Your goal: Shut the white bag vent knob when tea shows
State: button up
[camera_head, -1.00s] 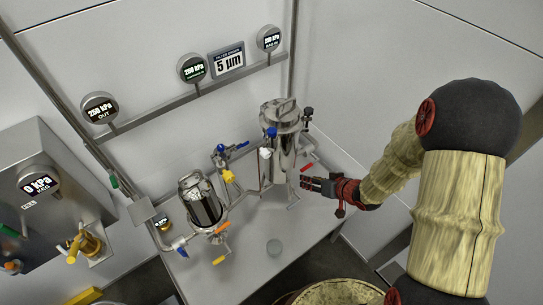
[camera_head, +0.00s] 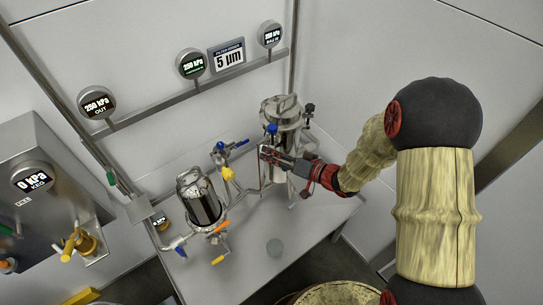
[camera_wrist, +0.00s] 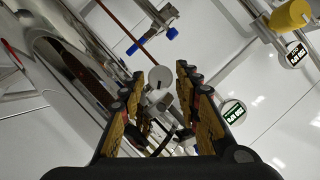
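The bag vent knob appears as a small white round knob (camera_wrist: 159,77) in the wrist view, between and just beyond my fingertips. My gripper (camera_wrist: 160,84) is open around that spot, with a gap on both sides; contact cannot be told. In the head view my gripper (camera_head: 268,154) is in front of the steel bag housing (camera_head: 284,112) and hides the white knob. A thin brown rod or tube (camera_wrist: 122,24) runs near the knob in the wrist view; whether it holds tea cannot be told.
A clear-walled filter (camera_head: 199,203) with valves stands left on the bench (camera_head: 250,268). A blue-handled valve (camera_head: 229,148) lies between the housings. Gauges (camera_head: 192,64) reading about 250 kPa hang on the rail behind. A steel box (camera_head: 42,170) is at far left.

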jog(key=shift+w+a+f, duration=0.1)
jog(key=shift+w+a, duration=0.15)
jog(key=shift+a, duration=0.05)
jog(key=shift+c, duration=0.3)
jog(key=c, duration=0.7)
grip_shut()
jog(key=shift+n, duration=0.3)
jog(key=n+h+b, duration=0.1)
jog(key=n, duration=0.1)
jog(key=n+t+h+b, duration=0.1)
jog(key=n+h+b, duration=0.1)
jog(key=n+t+h+b, duration=0.1)
jog(key=n+b, duration=0.1)
jog(key=shift+s+a+n, duration=0.2)
jog(key=shift+a+n, duration=0.05)
jog(key=shift+n, duration=0.05)
jog(key=shift+h+b, duration=0.3)
jog(key=shift+b, duration=0.05)
